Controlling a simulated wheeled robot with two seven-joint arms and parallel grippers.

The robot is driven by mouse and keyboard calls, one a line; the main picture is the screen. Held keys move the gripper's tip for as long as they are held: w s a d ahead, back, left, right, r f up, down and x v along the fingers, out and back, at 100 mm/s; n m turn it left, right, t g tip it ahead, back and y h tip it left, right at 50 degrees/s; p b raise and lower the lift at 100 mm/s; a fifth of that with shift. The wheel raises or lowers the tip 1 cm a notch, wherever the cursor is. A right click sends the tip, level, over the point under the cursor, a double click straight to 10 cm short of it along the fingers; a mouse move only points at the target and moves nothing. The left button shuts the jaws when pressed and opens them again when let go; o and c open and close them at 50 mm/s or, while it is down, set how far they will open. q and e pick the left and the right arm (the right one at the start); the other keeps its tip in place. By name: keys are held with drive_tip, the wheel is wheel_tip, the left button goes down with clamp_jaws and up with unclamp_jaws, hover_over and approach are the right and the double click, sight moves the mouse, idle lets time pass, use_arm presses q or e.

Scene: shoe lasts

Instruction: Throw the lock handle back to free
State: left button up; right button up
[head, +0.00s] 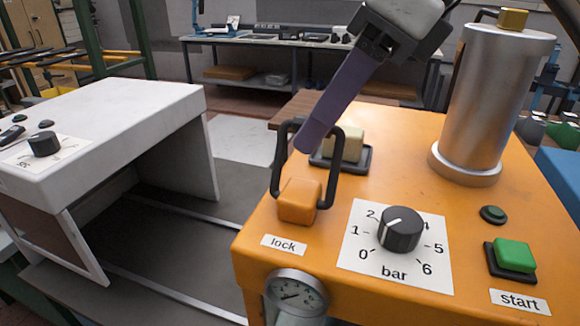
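The lock handle (277,172) is a dark loop standing upright on an orange block (298,203) behind the "lock" label (284,245), at the left front of the orange machine top. My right gripper (310,139) reaches down from the upper right. Its purple fingers line up in this view and look like one bar, so I cannot tell whether they are open or shut. The fingertips overlap the top of the loop and cover part of its top bar. Whether they touch it or grip it cannot be made out. My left gripper is not in view.
On the orange machine top (405,145) are a cream button (349,146) behind the handle, a bar dial (400,229), a green start button (514,255) and a metal cylinder (488,100). A gauge (296,292) is on the front. A white table (110,105) stands left across a gap.

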drive_tip(key=v, duration=0.6)
drive_tip(key=shift+r, duration=0.2)
drive_tip(key=shift+d, duration=0.1)
